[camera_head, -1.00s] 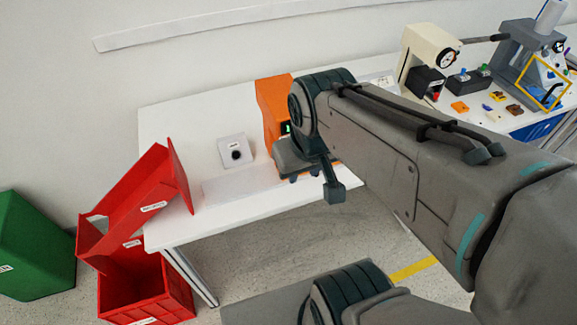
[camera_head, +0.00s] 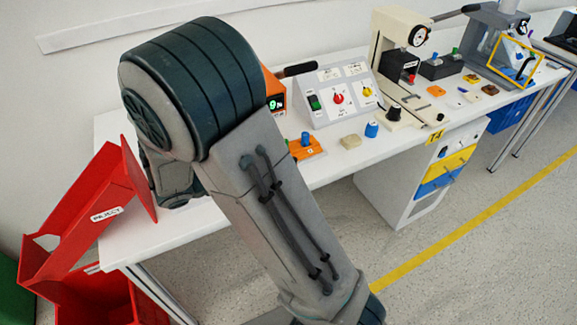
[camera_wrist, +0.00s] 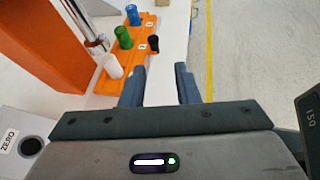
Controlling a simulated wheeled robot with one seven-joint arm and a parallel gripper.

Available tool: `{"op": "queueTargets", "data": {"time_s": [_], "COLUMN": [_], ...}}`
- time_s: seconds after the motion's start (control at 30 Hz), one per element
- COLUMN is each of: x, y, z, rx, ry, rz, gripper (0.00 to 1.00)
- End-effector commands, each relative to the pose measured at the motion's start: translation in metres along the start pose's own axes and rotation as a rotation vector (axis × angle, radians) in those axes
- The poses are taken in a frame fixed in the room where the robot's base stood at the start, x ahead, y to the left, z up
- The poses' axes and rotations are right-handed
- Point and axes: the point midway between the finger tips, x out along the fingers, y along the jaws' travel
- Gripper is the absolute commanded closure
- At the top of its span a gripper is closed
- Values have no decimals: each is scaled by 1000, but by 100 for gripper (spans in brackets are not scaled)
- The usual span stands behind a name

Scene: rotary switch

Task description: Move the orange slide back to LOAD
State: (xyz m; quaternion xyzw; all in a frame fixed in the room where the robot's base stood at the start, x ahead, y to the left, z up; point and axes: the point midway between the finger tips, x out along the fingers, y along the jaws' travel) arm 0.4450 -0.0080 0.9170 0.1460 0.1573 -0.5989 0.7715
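The orange slide (camera_wrist: 128,58) lies on the white bench in the wrist view, running up and away beside the tall orange body (camera_wrist: 45,40). It carries a white cylinder (camera_wrist: 113,66), a green one (camera_wrist: 123,37), a blue one (camera_wrist: 133,14) and a small black knob (camera_wrist: 152,43). My gripper (camera_wrist: 159,84) is open and empty. Its left finger is close to the slide's right edge; I cannot tell if they touch. In the head view, the slide's end (camera_head: 308,152) shows past my arm, which hides my gripper and most of the orange body. No LOAD mark is readable.
A grey box marked ZERO (camera_wrist: 22,146) stands at lower left in the wrist view. In the head view, a control box with knobs (camera_head: 342,98) stands behind the slide, and a red REJECT bin (camera_head: 75,215) is at the left. Floor right of the bench is clear.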

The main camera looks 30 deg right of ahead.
Motion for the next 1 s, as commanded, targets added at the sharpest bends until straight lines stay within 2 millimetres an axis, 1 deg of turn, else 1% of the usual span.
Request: {"op": "queueTargets", "data": {"time_s": [0.03,0.07,0.17,0.27,0.37,0.6,0.7,0.83,1.0], "x": [1,1,5,16,35,87,106,124,136], "y": [4,6,9,9,9,10,11,13,13], "z": [-7,-8,-9,-8,-7,-5,-5,-4,-3], "rx": [-29,-40,-59,-59,-58,-58,-58,-56,-56], "ry": [-19,-27,-41,-42,-41,-39,-39,-39,-38], "rz": [15,22,33,32,30,28,29,31,33], "gripper": [72,72,72,72,72,72,72,72,72]}}
